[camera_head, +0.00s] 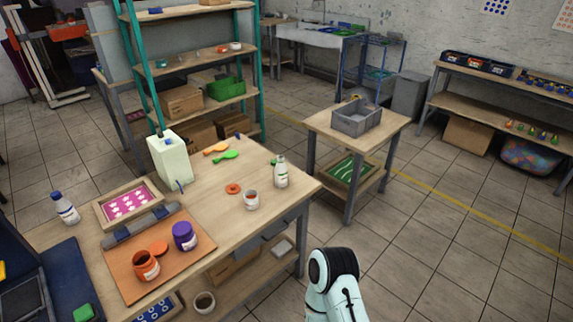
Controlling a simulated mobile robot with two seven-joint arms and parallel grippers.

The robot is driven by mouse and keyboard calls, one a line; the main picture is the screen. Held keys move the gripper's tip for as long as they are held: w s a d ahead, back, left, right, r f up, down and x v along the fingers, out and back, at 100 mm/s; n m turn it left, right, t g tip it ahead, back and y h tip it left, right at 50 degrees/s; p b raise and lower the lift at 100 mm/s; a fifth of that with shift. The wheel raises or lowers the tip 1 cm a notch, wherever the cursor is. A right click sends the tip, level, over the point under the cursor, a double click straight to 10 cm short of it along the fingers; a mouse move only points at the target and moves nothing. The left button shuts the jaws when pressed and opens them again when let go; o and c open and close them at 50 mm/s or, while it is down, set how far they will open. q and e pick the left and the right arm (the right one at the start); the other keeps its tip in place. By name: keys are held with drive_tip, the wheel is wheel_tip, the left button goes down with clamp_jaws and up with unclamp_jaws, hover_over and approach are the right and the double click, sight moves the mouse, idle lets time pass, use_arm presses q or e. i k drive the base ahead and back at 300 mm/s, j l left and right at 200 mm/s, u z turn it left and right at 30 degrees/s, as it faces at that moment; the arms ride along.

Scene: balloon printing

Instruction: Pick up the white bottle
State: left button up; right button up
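A white bottle (281,172) with a pale label stands upright near the right end of the wooden worktable (235,203). Another white bottle (65,208) with a dark blue cap stands at the table's left side, slightly tilted in the picture. Neither bottle is touched by a gripper. A pale link of my own arm with a black round joint shows at the bottom, right of the table. Neither of my grippers is in view.
An open jar (251,200) and an orange ring (233,188) are near the right bottle. A purple jar (185,236) and an orange jar (146,265) stand on an orange board (205,262). A white dispenser (170,158) stands behind.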

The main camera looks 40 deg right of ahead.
sight(281, 168)
drive_tip(key=z, duration=1.15)
drive_tip(key=u, duration=0.35)
drive_tip(key=i+l+u, duration=0.1)
drive_tip(key=u, duration=0.3)
drive_tip(key=l+u, duration=0.15)
drive_tip(key=u, duration=0.2)
drive_tip(key=l+u, duration=0.35)
drive_tip(key=l, duration=0.15)
drive_tip(key=i+l+u, duration=0.1)
drive_tip(key=l+u, duration=0.2)
drive_tip(key=l, duration=0.25)
